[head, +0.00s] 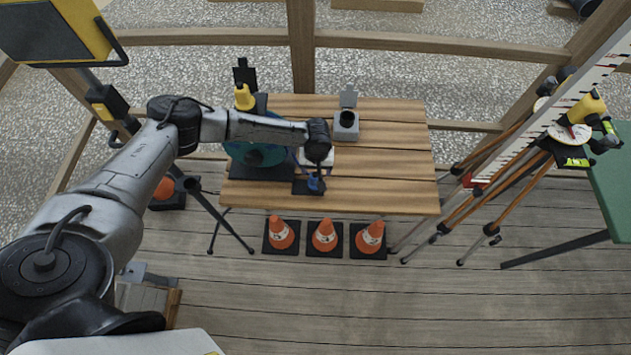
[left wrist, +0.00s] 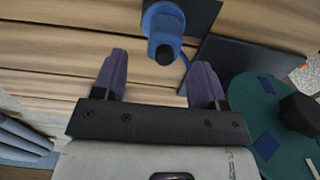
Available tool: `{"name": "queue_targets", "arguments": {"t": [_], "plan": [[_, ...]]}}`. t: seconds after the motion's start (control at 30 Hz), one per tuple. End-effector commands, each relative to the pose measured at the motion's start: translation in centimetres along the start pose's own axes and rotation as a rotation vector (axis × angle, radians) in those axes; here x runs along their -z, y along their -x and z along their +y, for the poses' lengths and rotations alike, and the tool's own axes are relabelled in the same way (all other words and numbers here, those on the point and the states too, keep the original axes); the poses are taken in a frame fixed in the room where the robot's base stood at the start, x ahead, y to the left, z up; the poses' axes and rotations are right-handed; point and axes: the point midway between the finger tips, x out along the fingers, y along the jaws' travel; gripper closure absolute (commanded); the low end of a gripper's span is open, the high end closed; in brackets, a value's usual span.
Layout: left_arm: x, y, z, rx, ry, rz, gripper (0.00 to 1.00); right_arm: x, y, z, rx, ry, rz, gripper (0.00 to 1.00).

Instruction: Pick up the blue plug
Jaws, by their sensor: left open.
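The blue plug (head: 316,184) stands on a small dark plate (head: 300,188) near the front edge of the wooden table. In the left wrist view the blue plug (left wrist: 163,22) shows at the top centre, with a dark end towards me. My left gripper (left wrist: 160,62) is open, with its two purple fingers apart and nothing between them. The plug is just beyond the fingertips, roughly in line with the gap. In the head view my left wrist is above the plug and partly hides it. My right gripper is not in view.
A teal cable reel (head: 258,156) stands left of the plug, close to my wrist. A grey box with a raised lid (head: 346,124) is behind it. The table's right side (head: 395,165) is clear. Orange cones (head: 325,235) stand on the floor in front; tripods stand at right.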

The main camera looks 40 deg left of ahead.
Motion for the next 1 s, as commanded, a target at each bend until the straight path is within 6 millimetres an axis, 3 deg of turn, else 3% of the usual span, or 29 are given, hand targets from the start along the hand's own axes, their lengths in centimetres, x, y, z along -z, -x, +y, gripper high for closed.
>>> {"name": "queue_targets", "arguments": {"t": [0.4,0.73,1.0], "plan": [[-0.5,-4.5,-0.3,0.001,0.000,0.000,0.34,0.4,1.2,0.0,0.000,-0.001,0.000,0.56],[-0.5,-5.2,-0.3,0.001,0.000,0.000,0.34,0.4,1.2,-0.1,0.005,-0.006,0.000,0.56],[-0.5,-5.1,-0.3,0.001,0.000,0.000,0.58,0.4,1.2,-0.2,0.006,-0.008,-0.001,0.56]]}}
